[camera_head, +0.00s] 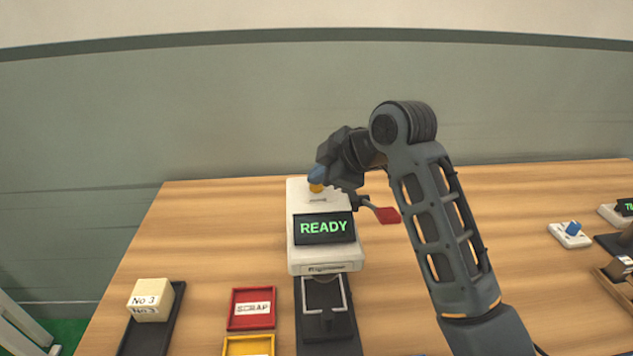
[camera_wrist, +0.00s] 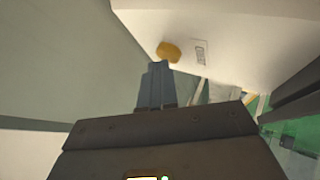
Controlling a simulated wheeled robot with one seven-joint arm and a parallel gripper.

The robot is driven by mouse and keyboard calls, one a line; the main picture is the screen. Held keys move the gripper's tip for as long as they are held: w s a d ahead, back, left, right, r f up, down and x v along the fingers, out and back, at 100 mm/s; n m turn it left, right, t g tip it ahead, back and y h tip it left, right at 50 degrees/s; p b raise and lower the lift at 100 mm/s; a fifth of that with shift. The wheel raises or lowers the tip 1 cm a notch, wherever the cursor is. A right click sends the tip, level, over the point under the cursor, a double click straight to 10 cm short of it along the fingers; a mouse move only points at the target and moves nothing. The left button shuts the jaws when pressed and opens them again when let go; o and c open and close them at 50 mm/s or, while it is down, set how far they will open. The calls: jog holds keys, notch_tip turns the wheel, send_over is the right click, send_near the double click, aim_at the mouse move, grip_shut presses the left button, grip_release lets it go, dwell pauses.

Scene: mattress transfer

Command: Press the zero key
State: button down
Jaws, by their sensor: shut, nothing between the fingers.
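A white device (camera_head: 294,228) stands on the table in the head view, its dark display reading READY in green. A round yellow-orange key (camera_head: 316,187) is on its upper part, partly covered by my gripper (camera_head: 315,175). The key also shows in the wrist view (camera_wrist: 168,51), with a small unreadable label beside it. In the wrist view my blue-grey fingertips (camera_wrist: 158,68) are together and empty, right by the key's edge. I cannot tell whether they touch it.
A lever with a red end (camera_head: 385,214) sticks out at the device's right, near my arm. A red SCRAP tray (camera_head: 234,322), a yellow tray (camera_head: 232,346) and a No 3 block (camera_head: 150,300) are at the front left. A small blue-topped switch (camera_head: 571,236) is at the right.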

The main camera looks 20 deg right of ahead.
aim_at(320, 188)
jog(key=shift+f, duration=0.25)
jog(key=shift+r, duration=0.1)
dwell(0.3)
jog(key=shift+r+p, duration=1.05)
jog(key=shift+r, duration=0.15)
notch_tip(320, 188, up, 5)
jog(key=p, duration=0.4)
dwell(0.5)
